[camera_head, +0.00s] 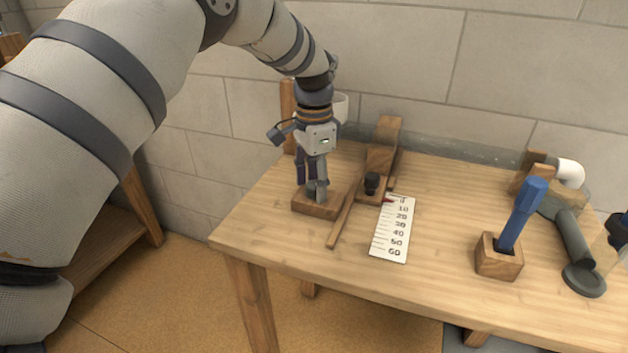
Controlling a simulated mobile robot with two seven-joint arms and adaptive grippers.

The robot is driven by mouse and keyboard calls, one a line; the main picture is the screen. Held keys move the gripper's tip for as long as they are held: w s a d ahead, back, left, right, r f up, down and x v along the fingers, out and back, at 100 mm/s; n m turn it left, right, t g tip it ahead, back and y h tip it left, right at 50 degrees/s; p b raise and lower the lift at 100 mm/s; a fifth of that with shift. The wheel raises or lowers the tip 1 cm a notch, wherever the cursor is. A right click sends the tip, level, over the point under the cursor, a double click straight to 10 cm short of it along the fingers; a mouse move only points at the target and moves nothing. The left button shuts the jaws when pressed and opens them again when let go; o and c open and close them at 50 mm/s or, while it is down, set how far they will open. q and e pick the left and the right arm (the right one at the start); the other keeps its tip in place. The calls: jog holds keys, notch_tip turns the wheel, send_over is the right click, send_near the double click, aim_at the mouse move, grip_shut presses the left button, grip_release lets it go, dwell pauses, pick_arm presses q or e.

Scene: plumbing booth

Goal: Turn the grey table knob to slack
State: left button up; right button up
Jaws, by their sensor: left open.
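My left gripper (314,190) points straight down over a small wooden block (303,207) near the table's left end. Its jaws are open, with the fingers low around a small grey knob (319,196) on top of the block. The fingers hide much of the knob, so I cannot tell whether they touch it or how it is turned. To the right, a white scale card (393,228) marked 0 to 60 lies on the table, with a red pointer (388,200) near its 0 end.
A wooden slide with a black knob (371,183) and a thin wooden strip (345,219) lie close right of the block. A blue-handled tool (522,213) stands in a wooden holder (498,260). A white pipe elbow (570,172) sits far right. Bare tabletop (447,210) lies between.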

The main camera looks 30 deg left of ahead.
pick_arm(q)
jog(key=c, duration=1.2)
jog(key=shift+o, duration=0.2)
jog(key=shift+n, duration=0.3)
pick_arm(e)
jog(key=shift+w+r, duration=0.1)
pick_arm(q)
jog(key=n, duration=0.2)
jog(key=shift+r+n+p, duration=0.15)
jog(key=shift+n+p, duration=0.15)
jog(key=shift+p, duration=0.1)
jog(key=n, duration=0.4)
jog(key=shift+n, duration=0.3)
jog(key=n, duration=0.5)
jog(key=shift+p, duration=0.3)
jog(key=n, duration=0.5)
pick_arm(e)
jog(key=shift+w+r+t, duration=0.3)
jog(key=shift+w+r, duration=0.35)
jog(key=shift+r, duration=0.05)
pick_arm(q)
jog(key=shift+n, duration=0.3)
